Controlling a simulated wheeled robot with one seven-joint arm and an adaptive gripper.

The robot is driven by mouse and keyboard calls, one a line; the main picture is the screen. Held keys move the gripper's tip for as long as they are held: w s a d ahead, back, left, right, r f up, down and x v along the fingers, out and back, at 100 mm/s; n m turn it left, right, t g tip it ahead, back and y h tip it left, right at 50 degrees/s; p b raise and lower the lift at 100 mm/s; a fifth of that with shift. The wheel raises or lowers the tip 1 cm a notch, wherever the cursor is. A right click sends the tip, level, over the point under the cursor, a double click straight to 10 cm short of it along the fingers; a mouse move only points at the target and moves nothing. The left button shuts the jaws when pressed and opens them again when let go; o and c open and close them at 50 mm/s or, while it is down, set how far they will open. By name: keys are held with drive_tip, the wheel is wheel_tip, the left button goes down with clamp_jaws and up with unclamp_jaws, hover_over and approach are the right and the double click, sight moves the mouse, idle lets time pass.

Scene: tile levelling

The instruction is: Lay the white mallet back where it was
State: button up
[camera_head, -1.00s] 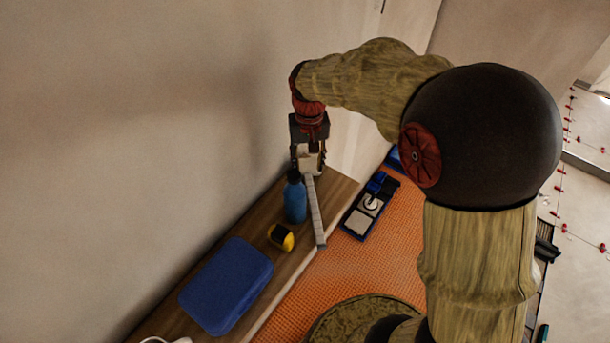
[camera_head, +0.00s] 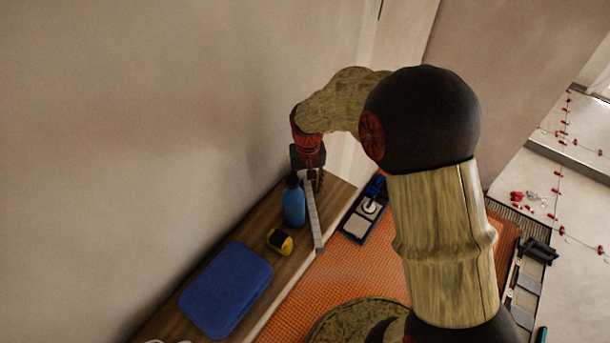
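The white mallet is partly hidden at my gripper. Its long pale grey handle (camera_head: 314,222) slants down over the wooden ledge (camera_head: 265,213), with its end by the ledge's front edge. The mallet's head is hidden behind or between the dark gripper parts. My gripper (camera_head: 314,180) points down at the handle's upper end, low over the ledge's far part and just behind the blue bottle (camera_head: 293,204). The fingers are small and dark here, so I cannot tell whether they grip the mallet. I also cannot tell whether the mallet touches the ledge.
A yellow and black item (camera_head: 280,241) and a blue case (camera_head: 226,288) lie nearer on the ledge. The bottle stands close left of the handle. A blue tray with tools (camera_head: 356,226) lies on the orange floor matting (camera_head: 335,275). The wall is close behind the ledge.

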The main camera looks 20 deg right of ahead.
drive_tip(key=shift+c, duration=0.6)
clamp_jaws()
idle(0.3)
